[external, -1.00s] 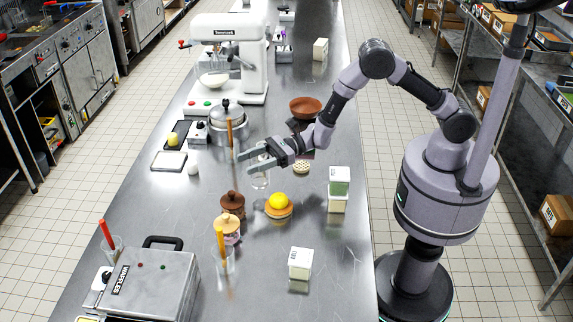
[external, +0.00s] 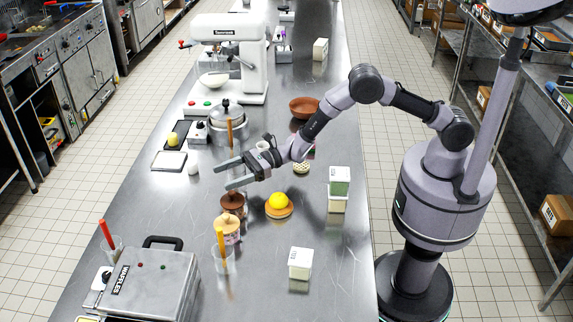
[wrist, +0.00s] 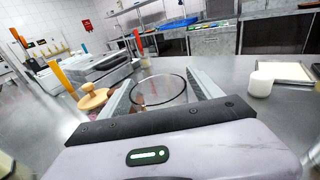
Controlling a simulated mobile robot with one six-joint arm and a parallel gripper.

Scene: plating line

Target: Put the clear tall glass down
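In the wrist view the clear tall glass (wrist: 158,90) sits between the two fingers of my gripper (wrist: 160,88). Its round rim spans the gap and meets both fingers. I look down on it at a slant, and its base cannot be made out. In the external view my gripper (external: 221,177) reaches left over the steel counter (external: 165,225), just behind the brown lidded jar (external: 232,202). The see-through glass is hard to pick out there, so its height over the counter cannot be told.

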